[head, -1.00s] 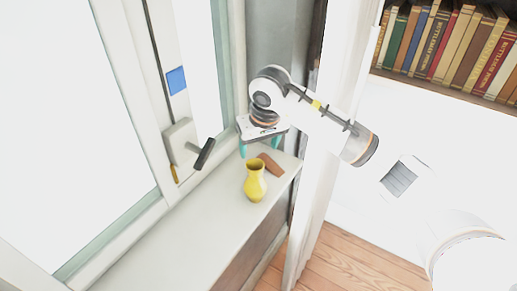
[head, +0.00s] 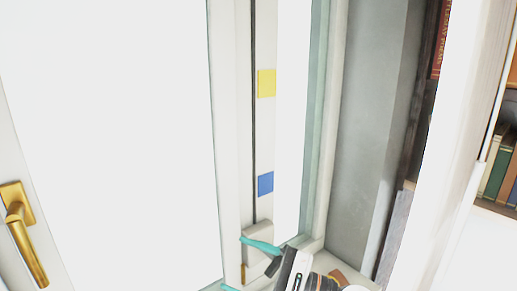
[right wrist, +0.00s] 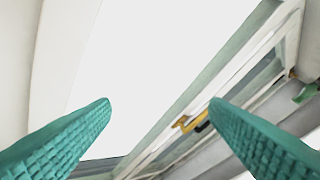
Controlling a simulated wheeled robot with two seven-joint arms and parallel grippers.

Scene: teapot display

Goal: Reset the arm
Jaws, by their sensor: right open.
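My right gripper (head: 235,263) is at the bottom middle of the head view, in front of the window. Its teal fingers are spread apart, with nothing seen between them. In the right wrist view both ribbed teal fingers of the right gripper (right wrist: 160,102) show wide apart, with bright window glass behind. My left gripper is in neither view.
The window frame (head: 230,130) carries a yellow square (head: 266,83), a blue square (head: 265,184) and, at far left, a brass handle (head: 24,235). A yellow handle (right wrist: 190,123) shows in the wrist view. Bookshelf books (head: 497,170) stand at right.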

